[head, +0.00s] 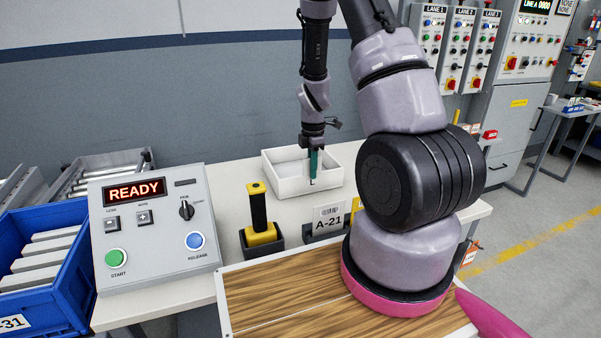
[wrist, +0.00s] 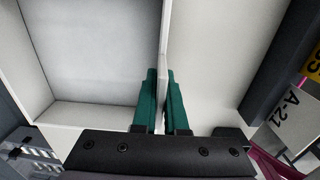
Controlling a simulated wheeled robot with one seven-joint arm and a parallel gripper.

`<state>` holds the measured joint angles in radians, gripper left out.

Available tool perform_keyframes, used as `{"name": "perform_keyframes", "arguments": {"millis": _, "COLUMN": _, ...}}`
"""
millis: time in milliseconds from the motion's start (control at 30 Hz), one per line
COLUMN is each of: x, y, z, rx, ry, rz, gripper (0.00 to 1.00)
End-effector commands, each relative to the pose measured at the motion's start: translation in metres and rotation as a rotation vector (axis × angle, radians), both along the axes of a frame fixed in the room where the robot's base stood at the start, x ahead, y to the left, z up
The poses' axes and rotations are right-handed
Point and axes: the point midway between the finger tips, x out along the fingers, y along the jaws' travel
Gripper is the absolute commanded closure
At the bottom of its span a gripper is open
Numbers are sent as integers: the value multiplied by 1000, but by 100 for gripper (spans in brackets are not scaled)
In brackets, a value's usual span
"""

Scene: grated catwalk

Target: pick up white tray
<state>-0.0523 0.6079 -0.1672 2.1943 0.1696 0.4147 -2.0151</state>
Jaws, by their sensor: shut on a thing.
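The white tray (head: 290,186) is a shallow, open box on the light worktop, behind the A-21 label. Its inside looks empty in the wrist view, where its floor and walls (wrist: 85,50) fill the left half. My gripper (head: 313,180) points down at the tray's front wall, near its right part. In the wrist view the green fingers of my gripper (wrist: 160,95) stand on either side of the thin tray wall and are shut on it. The tray looks level; I cannot tell whether its base touches the worktop.
A grey control box (head: 150,230) reading READY and a blue crate (head: 50,285) stand at left. A black and yellow scanner-like tool (head: 260,225) and the A-21 label holder (head: 328,220) stand in front of the tray. Some worktop right of the tray is clear.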

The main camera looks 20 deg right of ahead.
Motion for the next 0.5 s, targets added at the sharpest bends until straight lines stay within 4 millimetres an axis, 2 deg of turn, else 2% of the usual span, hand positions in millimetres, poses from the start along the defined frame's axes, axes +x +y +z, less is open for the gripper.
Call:
{"name": "perform_keyframes", "arguments": {"millis": 267, "x": 1, "y": 0, "z": 5, "rx": 0, "ry": -3, "rz": 0, "gripper": 100}}
{"name": "perform_keyframes", "arguments": {"millis": 367, "x": 2, "y": 0, "z": 18, "rx": 0, "ry": -6, "rz": 0, "gripper": 100}}
{"name": "perform_keyframes", "arguments": {"millis": 500, "x": 2, "y": 0, "z": 47, "rx": 0, "ry": -7, "rz": 0, "gripper": 100}}
